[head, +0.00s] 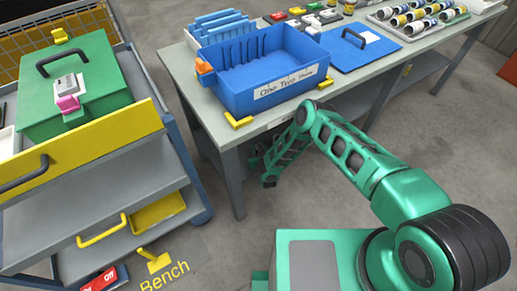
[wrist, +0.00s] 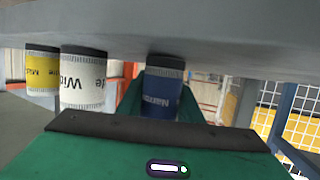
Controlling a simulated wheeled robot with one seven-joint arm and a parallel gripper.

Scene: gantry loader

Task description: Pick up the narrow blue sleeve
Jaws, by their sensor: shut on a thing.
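The narrow blue sleeve (wrist: 162,103), with a dark band at its upper end and a white label, shows in the middle of the wrist view. My gripper (wrist: 160,120) is shut on it, with green finger parts on both sides. The sleeve's dark end is close under a grey surface (wrist: 200,45); I cannot tell whether they touch. To its left are a white sleeve marked "Wide" (wrist: 82,82) and a yellow sleeve (wrist: 41,72), both apart from my gripper. In the head view my arm reaches down beside the bench, and the blue sleeve cannot be made out there.
The bench (head: 185,66) carries a blue bin (head: 265,85), a blue lid or plate with a handle (head: 372,52), and a tray (head: 408,34) of several sleeves. A cart (head: 105,195) with a green box (head: 85,105) stands at left. Floor is open between cart and bench.

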